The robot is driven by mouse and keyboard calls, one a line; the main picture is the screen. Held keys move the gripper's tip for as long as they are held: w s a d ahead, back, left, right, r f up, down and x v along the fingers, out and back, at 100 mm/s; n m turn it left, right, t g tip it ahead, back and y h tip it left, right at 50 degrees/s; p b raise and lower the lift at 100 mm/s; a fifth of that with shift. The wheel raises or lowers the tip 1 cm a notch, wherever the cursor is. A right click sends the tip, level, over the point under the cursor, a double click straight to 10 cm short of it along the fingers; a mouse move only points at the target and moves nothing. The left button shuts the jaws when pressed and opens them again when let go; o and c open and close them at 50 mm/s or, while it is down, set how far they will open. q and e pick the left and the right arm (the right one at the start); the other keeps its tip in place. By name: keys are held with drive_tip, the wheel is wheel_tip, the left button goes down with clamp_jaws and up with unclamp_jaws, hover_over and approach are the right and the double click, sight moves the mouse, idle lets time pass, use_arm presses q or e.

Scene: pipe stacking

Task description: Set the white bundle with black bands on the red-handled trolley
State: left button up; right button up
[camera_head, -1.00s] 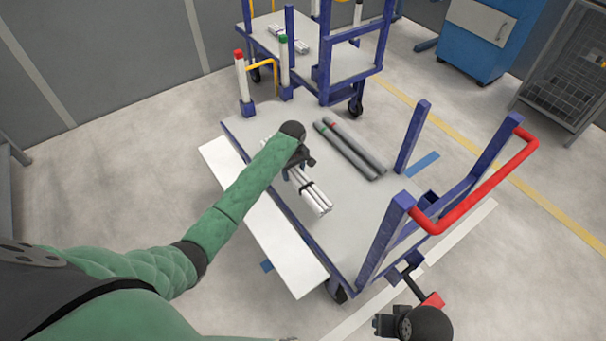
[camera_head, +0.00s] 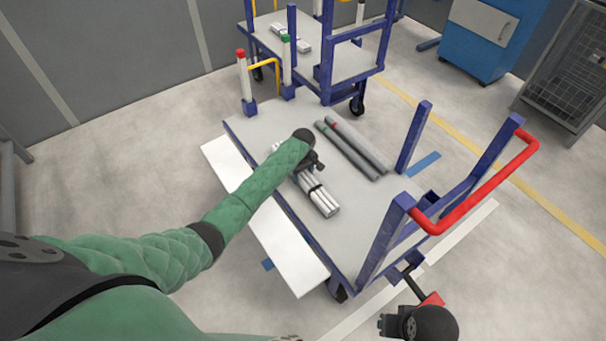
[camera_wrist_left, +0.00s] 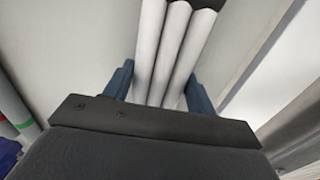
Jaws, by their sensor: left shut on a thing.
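The white bundle with black bands (camera_head: 325,203) is over the grey deck of the red-handled trolley (camera_head: 360,235), near its left edge. I cannot tell whether it touches the deck. My left gripper (camera_head: 312,165) is shut on it and hides part of it. In the left wrist view the white pipes (camera_wrist_left: 172,50) run between its two fingers (camera_wrist_left: 158,88), with a black band at the top. The trolley's red handle (camera_head: 490,190) is on the right. My right gripper (camera_head: 388,325) is at the bottom edge, apart from the bundle; its jaw state is unclear.
Two grey pipes (camera_head: 352,150) lie on the deck beyond the bundle. Blue posts (camera_head: 413,137) stand at the right. Posts with red (camera_head: 243,75) and green (camera_head: 286,65) caps stand behind. Another blue trolley (camera_head: 265,35) carries a white bundle (camera_head: 282,45). A blue cabinet (camera_head: 480,40) is farther back.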

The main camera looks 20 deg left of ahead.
use_arm(q)
drive_tip(key=shift+f, duration=0.1)
drive_tip(key=o, duration=1.2)
